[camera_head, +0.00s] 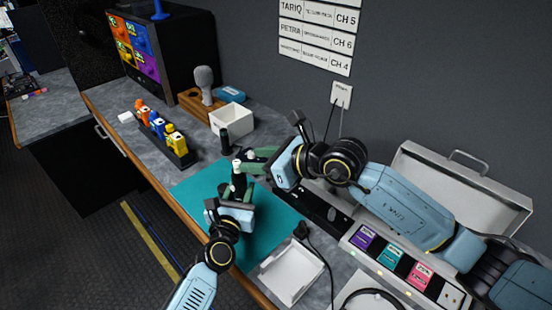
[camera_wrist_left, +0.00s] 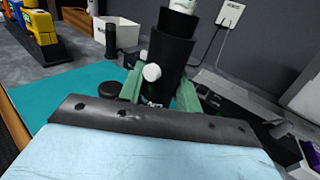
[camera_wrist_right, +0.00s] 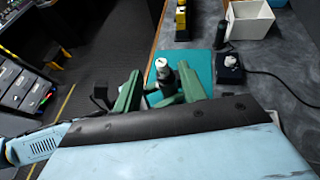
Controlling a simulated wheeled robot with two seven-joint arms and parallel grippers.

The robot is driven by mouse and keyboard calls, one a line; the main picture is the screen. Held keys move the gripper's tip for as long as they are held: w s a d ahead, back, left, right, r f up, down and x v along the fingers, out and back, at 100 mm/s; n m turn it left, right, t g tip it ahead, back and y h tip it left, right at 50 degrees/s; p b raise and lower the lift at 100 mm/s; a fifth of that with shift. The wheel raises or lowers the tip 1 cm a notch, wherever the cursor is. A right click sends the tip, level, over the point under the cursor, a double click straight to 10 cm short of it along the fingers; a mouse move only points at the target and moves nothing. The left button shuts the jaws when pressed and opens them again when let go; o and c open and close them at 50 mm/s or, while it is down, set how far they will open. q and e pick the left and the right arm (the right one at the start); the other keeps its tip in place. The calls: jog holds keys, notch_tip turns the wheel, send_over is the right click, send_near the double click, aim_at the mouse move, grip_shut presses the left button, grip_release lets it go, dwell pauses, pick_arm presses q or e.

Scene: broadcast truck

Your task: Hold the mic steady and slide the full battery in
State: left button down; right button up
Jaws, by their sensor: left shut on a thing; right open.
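A black cylindrical mic body (camera_wrist_left: 168,60) stands upright in my left gripper (camera_head: 238,195), whose green fingers are shut on it above the teal mat (camera_head: 185,192). A white knob (camera_wrist_left: 151,72) shows on its side. A pale, white-topped piece (camera_head: 237,163) sticks up from the mic's upper end; it also shows in the right wrist view (camera_wrist_right: 160,63). It may be the battery, but I cannot tell how deep it sits. My right gripper (camera_head: 257,161) is open beside the mic's top, its green fingers (camera_wrist_right: 155,90) apart with the pale piece beyond them.
A charger with purple, teal and red packs (camera_head: 392,256) stands at the lower right before an open case (camera_head: 465,180). A white tray (camera_head: 292,272), cable, white box (camera_head: 231,118), black cylinder (camera_head: 224,143) and coloured figures on a rack (camera_head: 160,130) surround the mat.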

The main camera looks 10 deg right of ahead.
pick_arm(q)
jog(key=shift+f, duration=0.1)
pick_arm(e)
jog(key=v, duration=0.5)
jog(key=shift+s+d+r, duration=0.1)
jog(key=shift+d, duration=0.05)
dwell(0.5)
pick_arm(q)
jog(key=c, duration=0.9)
grip_release()
